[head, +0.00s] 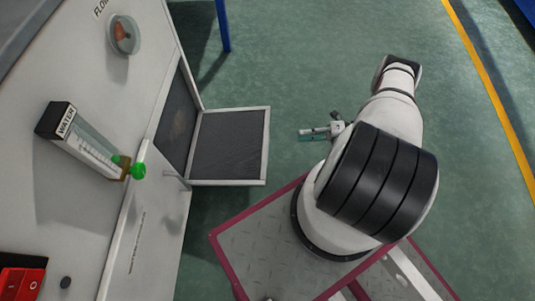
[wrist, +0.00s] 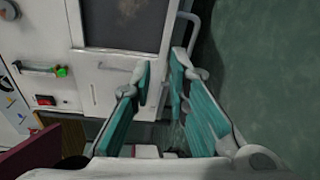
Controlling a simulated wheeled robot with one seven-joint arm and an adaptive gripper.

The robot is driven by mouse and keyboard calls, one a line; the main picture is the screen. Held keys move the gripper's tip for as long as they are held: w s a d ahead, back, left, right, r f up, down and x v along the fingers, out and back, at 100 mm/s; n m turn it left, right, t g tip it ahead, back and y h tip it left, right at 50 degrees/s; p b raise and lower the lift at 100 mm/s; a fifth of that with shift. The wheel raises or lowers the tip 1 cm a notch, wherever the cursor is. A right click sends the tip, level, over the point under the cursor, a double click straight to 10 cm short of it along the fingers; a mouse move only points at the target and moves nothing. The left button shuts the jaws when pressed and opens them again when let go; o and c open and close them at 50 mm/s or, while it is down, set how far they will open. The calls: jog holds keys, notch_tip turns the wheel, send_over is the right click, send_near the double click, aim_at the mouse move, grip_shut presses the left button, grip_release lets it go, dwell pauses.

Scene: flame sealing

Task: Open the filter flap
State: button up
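The filter flap (head: 229,146) stands swung out from the white machine's side in the head view. It has a pale frame around a dark panel. Beside it is the dark filter opening (head: 178,122), which also shows at the top of the wrist view (wrist: 124,22). My gripper (head: 308,132) is to the right of the flap, with a visible gap between them. In the wrist view its teal fingers (wrist: 162,70) are apart, with nothing held between them. A curved pale handle (wrist: 193,30) shows just beyond the right finger.
The machine carries a water gauge (head: 95,148) with a green knob (head: 138,170), a flow dial (head: 124,35) and a red switch (head: 20,279). A blue post (head: 223,25) stands behind. Green floor is clear between the flap and my arm.

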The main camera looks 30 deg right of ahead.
notch_tip(320, 180, down, 7)
jog(key=s+a+m+t+b, duration=0.2)
jog(key=s+a+m, duration=0.1)
jog(key=x, duration=1.3)
jog(key=shift+w+r, duration=0.1)
jog(key=shift+w, duration=0.25)
grip_shut()
